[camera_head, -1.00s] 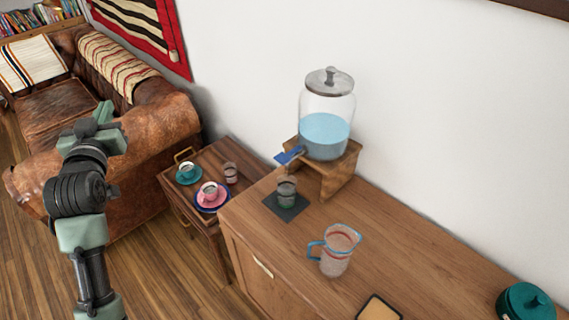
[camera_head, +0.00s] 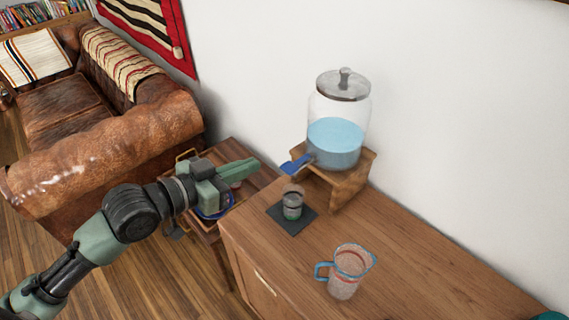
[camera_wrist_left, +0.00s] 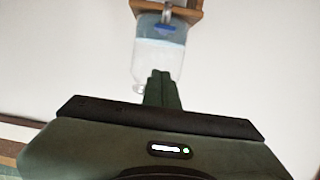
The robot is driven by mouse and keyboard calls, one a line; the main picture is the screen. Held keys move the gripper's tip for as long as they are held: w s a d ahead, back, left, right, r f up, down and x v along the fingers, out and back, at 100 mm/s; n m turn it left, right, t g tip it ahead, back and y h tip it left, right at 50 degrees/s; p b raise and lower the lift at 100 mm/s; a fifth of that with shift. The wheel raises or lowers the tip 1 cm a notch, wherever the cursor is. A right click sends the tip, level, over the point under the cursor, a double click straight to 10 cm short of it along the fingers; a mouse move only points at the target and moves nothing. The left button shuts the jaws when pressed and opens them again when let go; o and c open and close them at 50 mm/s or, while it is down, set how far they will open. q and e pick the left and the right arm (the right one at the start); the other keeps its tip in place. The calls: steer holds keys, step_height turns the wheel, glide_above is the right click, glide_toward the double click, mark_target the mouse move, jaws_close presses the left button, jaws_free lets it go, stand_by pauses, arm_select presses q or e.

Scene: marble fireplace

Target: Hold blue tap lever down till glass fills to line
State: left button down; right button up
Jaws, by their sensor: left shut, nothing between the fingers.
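The glass dispenser (camera_head: 336,140) holds light blue water and stands on a wooden stand (camera_head: 349,192); it also shows upside down in the left wrist view (camera_wrist_left: 160,62). Its blue tap lever (camera_head: 296,165) sticks out to the left, and shows in the left wrist view (camera_wrist_left: 164,29). A glass (camera_head: 292,203) stands upright on a dark square mat (camera_head: 305,222) below the lever; its fill level and line are too small to tell. My left gripper (camera_head: 254,163) is shut and empty, its fingers pointing at the lever from the left, apart from it.
A clear pitcher (camera_head: 347,272) with a blue handle stands on the wooden cabinet (camera_head: 415,265) at the front. A lower side table (camera_head: 256,178) with a blue plate (camera_head: 222,209) lies partly hidden behind my left gripper. A leather sofa (camera_head: 110,150) is at the left.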

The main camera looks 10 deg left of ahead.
arm_select(q)
steer(key=p, duration=0.3)
glide_above(297, 163)
steer(key=s+a, duration=0.3)
steer(key=s, duration=0.1)
steer(key=f, duration=0.2)
step_height(297, 163, down, 4)
steer(key=shift+w+f+p, duration=0.1)
steer(key=shift+f+p, duration=0.15)
steer(key=shift+p, duration=0.3)
